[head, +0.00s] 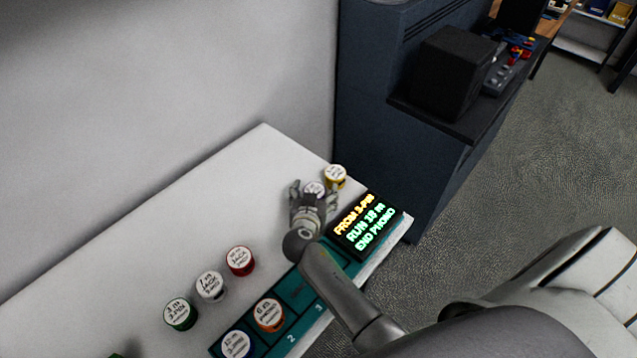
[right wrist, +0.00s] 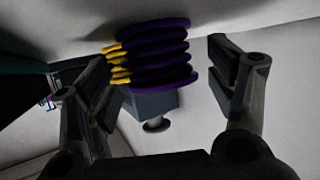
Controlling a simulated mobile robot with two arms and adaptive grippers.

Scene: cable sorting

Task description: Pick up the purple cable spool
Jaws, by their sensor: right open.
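The purple cable spool (right wrist: 160,62) with yellow connector ends sits between the spread fingers of my right gripper (right wrist: 163,80) in the right wrist view. A gap shows between the spool and the right-hand finger; the left-hand finger is close to the connector ends, and I cannot tell if it touches. In the head view my right gripper (head: 314,194) is over the far part of the white table, with its fingers on both sides of a spool's white top label (head: 313,188). The gripper hides most of that spool. My left gripper is not in view.
A yellow spool (head: 336,176) stands close behind the gripper. Red (head: 240,260), white (head: 211,286) and green (head: 180,312) spools stand on the white table (head: 130,260). A teal tray (head: 262,350) holds orange (head: 269,314) and blue-rimmed (head: 236,345) spools. A lit sign (head: 366,222) stands right.

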